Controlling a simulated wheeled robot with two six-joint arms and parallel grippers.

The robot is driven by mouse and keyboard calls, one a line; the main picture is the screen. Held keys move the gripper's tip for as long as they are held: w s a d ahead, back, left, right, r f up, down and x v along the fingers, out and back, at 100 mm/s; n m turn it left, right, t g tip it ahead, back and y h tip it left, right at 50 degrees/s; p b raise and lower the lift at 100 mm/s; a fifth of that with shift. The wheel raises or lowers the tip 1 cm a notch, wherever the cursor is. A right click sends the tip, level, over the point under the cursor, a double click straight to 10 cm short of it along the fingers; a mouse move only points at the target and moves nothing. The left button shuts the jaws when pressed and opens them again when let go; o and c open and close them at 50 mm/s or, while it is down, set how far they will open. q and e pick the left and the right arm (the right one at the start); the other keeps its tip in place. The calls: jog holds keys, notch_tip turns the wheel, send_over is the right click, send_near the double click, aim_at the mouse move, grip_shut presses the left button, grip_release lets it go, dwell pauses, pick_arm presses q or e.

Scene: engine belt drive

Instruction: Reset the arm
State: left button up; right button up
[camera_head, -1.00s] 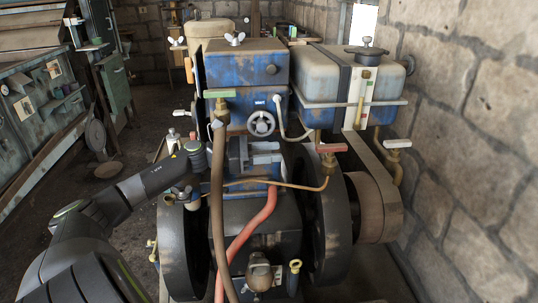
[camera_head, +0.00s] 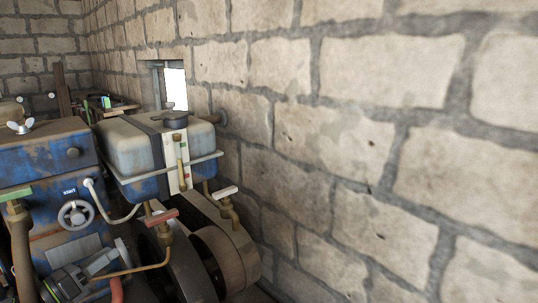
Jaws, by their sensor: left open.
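My left gripper (camera_head: 107,268) shows at the lower left, in front of the blue engine (camera_head: 45,160). Its wrist comes in from the bottom left and its grey fingers point right, beneath the engine's small handwheel (camera_head: 76,214). The gripper is open, and I see nothing between the fingers. I cannot tell whether it touches the engine. Most of the left arm lies outside the picture. My right gripper is not in view.
A grey-and-blue tank (camera_head: 135,150) with a dark cap stands right of the engine. Below it are a red-handled valve (camera_head: 162,217), a white-handled valve (camera_head: 226,193) and a belt pulley (camera_head: 222,258). A stone wall (camera_head: 350,130) fills the right side.

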pick_arm(q)
jog(key=s+d+f+n+g+y, duration=0.1)
jog(key=s+f+n+g+y, duration=0.1)
jog(key=s+f+n+y, duration=0.8)
jog(key=s+d+f+n+g+y, duration=0.25)
jog(key=f+n, duration=0.35)
jog(key=n, duration=0.9)
jog(key=s+d+f+n+g+h, duration=0.1)
jog(key=s+d+f+n+g, duration=0.1)
jog(key=s+d+n+g, duration=0.3)
jog(key=s+d+f+n+g, duration=0.1)
jog(key=s+f+n, duration=0.15)
jog(key=s, duration=0.55)
jog(key=s+d+f+n+g+h, duration=0.1)
jog(key=s+d+f+n+g, duration=0.15)
jog(key=s+n, duration=0.3)
notch_tip(320, 180, down, 24)
jog(key=a+g, duration=0.1)
jog(key=g, duration=0.1)
jog(key=s+d+f, duration=0.1)
jog(key=s+f, duration=1.5)
jog(key=shift+f+m+g, duration=0.25)
jog(key=shift+m+g, duration=0.15)
jog(key=shift+h, duration=0.25)
jog(key=shift+c, duration=0.5)
jog(key=shift+s, duration=0.1)
